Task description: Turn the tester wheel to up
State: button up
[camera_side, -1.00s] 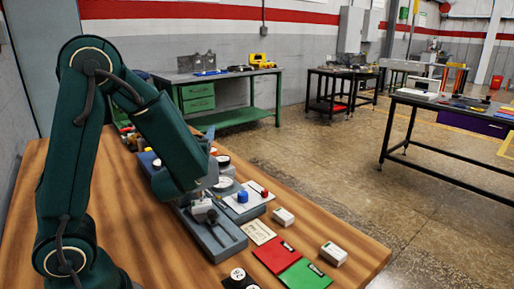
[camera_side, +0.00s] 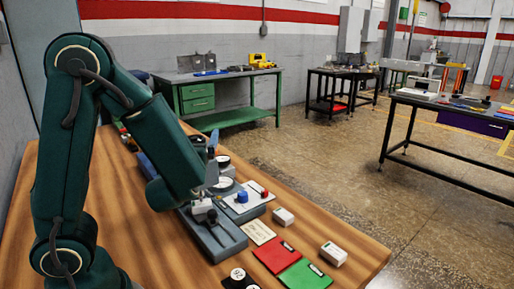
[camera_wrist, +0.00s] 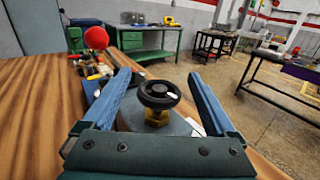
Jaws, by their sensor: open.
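In the wrist view, a black wheel (camera_wrist: 159,95) sits on a brass stem (camera_wrist: 157,117) above a grey body. A small white mark shows on the wheel to the right of its hub. My gripper (camera_wrist: 160,74) is open, with one blue finger on the left of the wheel and the other on the right. Both fingers look clear of the rim. In the side view my gripper (camera_side: 212,148) is low over the bench-top apparatus, partly hidden by my forearm. I cannot make out the wheel clearly there.
A red ball knob (camera_wrist: 96,38) stands at the left in the wrist view.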

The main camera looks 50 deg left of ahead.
jog(key=shift+v, duration=1.3)
jog(key=shift+r, duration=0.1)
